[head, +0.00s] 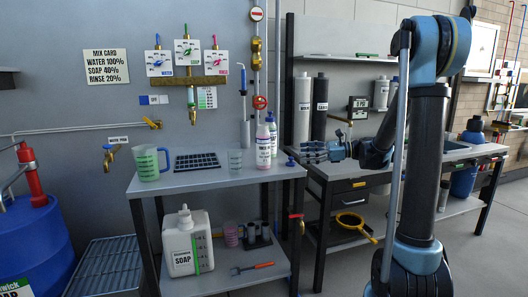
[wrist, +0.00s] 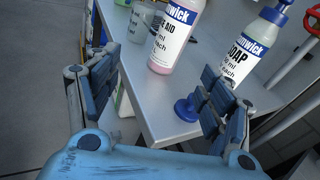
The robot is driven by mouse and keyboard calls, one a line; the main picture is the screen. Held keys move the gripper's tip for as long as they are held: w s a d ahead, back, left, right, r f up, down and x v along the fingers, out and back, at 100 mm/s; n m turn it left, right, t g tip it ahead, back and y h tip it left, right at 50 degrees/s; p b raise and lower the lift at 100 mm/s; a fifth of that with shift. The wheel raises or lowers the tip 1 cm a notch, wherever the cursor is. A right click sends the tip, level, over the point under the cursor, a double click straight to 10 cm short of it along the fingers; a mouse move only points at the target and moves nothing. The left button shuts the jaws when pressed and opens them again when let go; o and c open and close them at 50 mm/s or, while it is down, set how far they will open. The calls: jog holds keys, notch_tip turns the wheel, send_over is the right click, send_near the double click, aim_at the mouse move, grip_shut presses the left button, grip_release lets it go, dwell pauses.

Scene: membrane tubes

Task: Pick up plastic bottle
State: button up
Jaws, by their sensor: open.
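A plastic bottle with pink liquid and a white "…E AID" label (head: 263,147) stands upright near the right end of the grey bench top. It also shows in the wrist view (wrist: 175,40), its top cut off. A "SOAP" pump bottle (wrist: 254,44) with a blue top stands to its right in the wrist view; in the head view it is partly behind the pink bottle (head: 271,129). My gripper (head: 305,152) is right of the bottles, pointing left over the bench end. Its fingers are spread and empty in the wrist view (wrist: 158,80), short of both bottles.
A small blue knob-like piece (wrist: 187,108) lies near the bench edge, between my fingers and the bottles. A clear beaker (head: 235,162), black rack (head: 197,161) and green jug (head: 147,163) stand further left. A red valve wheel (wrist: 312,18) is at the right.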

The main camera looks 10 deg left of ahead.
jog(key=shift+w+a+r+m+y, duration=0.15)
jog(key=shift+w+m+y, duration=0.2)
jog(key=shift+w, duration=0.2)
jog(key=shift+w+a+r+m+y, duration=0.15)
jog(key=shift+w+m+y, duration=0.15)
jog(key=shift+w, duration=0.2)
jog(key=shift+a+f, duration=0.1)
jog(key=shift+a, duration=0.1)
send_near(263, 145)
jog(key=a, duration=0.1)
jog(key=w+a+f, duration=0.1)
jog(key=a, duration=0.1)
jog(key=w+a+f, duration=0.1)
jog(key=a, duration=0.1)
jog(key=shift+w+a, duration=0.2)
jog(key=shift+a+r, duration=0.15)
jog(key=shift+a, duration=1.2)
jog(key=shift+a+r, duration=0.1)
jog(key=shift+a, duration=1.3)
jog(key=c, duration=1.5)
jog(key=shift+r, duration=0.25)
jog(key=shift+r, duration=4.7)
